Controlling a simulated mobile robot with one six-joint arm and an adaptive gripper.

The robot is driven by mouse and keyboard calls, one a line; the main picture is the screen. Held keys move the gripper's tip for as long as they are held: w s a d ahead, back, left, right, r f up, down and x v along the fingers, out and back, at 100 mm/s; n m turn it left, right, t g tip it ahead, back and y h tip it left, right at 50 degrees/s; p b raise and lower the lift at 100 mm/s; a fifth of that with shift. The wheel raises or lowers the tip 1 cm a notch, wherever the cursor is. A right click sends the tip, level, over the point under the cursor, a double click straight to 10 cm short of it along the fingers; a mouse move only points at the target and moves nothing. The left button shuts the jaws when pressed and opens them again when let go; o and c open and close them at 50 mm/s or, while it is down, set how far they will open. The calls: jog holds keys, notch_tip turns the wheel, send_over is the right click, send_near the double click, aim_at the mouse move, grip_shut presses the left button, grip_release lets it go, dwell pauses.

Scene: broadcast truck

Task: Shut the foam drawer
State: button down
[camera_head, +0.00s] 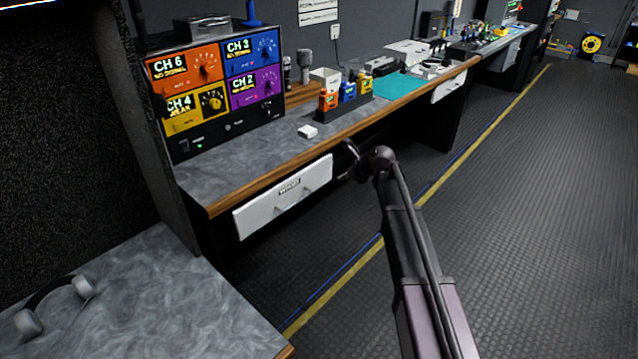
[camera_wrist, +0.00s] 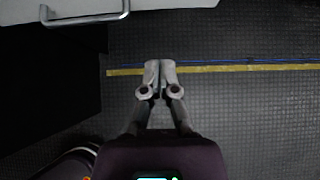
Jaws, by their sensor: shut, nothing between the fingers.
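A white drawer (camera_head: 262,214) with a small dark label and a bar handle juts out under the near counter in the head view. Its label is too small to read, so I cannot tell if it is the foam drawer. In the wrist view a white front (camera_wrist: 60,5) with a metal handle (camera_wrist: 88,17) shows at the top left. My gripper (camera_head: 348,160) is just right of the near drawer in the head view, beside the counter edge. In the wrist view my gripper (camera_wrist: 160,64) has its fingertips together, empty, apart from the handle and over the floor.
The counter (camera_head: 240,167) with a wooden edge carries a monitor stack (camera_head: 215,85), bottles in a dark holder (camera_head: 345,104) and a green mat (camera_head: 398,86). Another white drawer (camera_head: 440,93) is farther along. A desk with headphones (camera_head: 50,300) stands near left. The aisle floor (camera_head: 540,210) is clear.

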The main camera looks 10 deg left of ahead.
aim_at(310, 174)
jog(key=shift+f, duration=0.1)
jog(key=shift+w+a+r+b+x, duration=0.3)
jog(key=shift+b+x, duration=0.85)
jog(key=shift+x, duration=0.95)
jog(key=shift+w+a+r+b+x, duration=0.1)
jog(key=shift+a+r+b+x, duration=0.25)
jog(key=shift+b+x, duration=1.35)
jog(key=shift+w+a+r+b+x, duration=0.3)
jog(key=shift+b+x, duration=0.35)
jog(key=shift+x, duration=1.9)
jog(key=shift+s+d, duration=0.1)
jog(key=shift+d, duration=0.05)
jog(key=shift+w+a+r, duration=0.1)
jog(key=shift+w+a, duration=0.35)
jog(key=shift+a, duration=0.25)
jog(key=shift+w+a, duration=0.4)
jog(key=shift+a, duration=0.3)
jog(key=shift+w+a, duration=0.45)
jog(key=shift+a, duration=0.25)
